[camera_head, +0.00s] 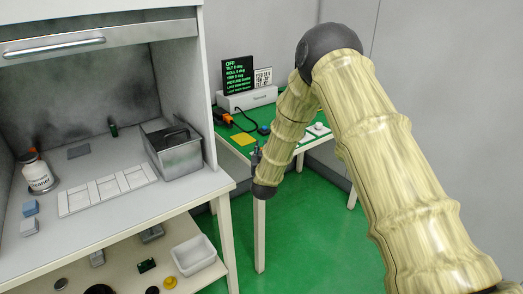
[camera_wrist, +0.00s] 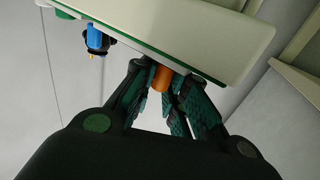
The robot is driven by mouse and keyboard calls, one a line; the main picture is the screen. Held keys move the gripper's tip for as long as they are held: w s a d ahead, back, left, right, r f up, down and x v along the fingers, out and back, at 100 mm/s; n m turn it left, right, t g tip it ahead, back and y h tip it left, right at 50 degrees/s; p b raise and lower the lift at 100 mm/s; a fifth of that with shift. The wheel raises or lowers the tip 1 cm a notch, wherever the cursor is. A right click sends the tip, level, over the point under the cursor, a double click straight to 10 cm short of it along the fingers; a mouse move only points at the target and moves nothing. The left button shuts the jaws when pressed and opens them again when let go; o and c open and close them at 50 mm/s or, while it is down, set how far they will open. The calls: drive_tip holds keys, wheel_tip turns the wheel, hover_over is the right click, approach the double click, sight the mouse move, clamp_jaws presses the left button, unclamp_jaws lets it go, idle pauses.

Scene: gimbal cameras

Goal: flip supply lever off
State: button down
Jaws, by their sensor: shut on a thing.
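My gripper (camera_head: 256,157) is at the near edge of the green-topped table in the head view. In the wrist view my gripper (camera_wrist: 164,72) has its dark green fingers closed around a small orange cylindrical piece (camera_wrist: 161,80) beside the pale table edge. I cannot tell whether this piece is the supply lever, as the fingers hide part of it. The white supply box (camera_head: 247,99) stands at the back of the green table. A black display (camera_head: 238,74) on it reads OFF in its top line. An orange block (camera_head: 223,116) with a dark cable lies in front.
The green table (camera_head: 231,133) also bears a yellow pad (camera_head: 243,140) and a small blue thing (camera_head: 264,129). A blue piece (camera_wrist: 97,38) hangs near the edge in the wrist view. A fume hood with a metal bin (camera_head: 174,152) stands left. The green floor between is clear.

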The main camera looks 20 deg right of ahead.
drive_tip(key=shift+d+r+m+g+h, duration=0.2)
drive_tip(key=shift+m+g+h, duration=0.2)
drive_tip(key=shift+m+h, duration=0.5)
drive_tip(key=shift+h, duration=0.3)
drive_tip(key=c, duration=1.4)
unclamp_jaws()
drive_tip(key=shift+d, duration=0.1)
drive_tip(key=shift+w, duration=0.15)
drive_tip(key=shift+a+f, duration=0.15)
drive_tip(key=shift+a, duration=0.1)
drive_tip(key=shift+s+a, duration=0.25)
drive_tip(key=shift+s, duration=0.25)
drive_tip(key=v, duration=1.1)
drive_tip(key=shift+d, duration=0.1)
drive_tip(key=shift+s, duration=0.1)
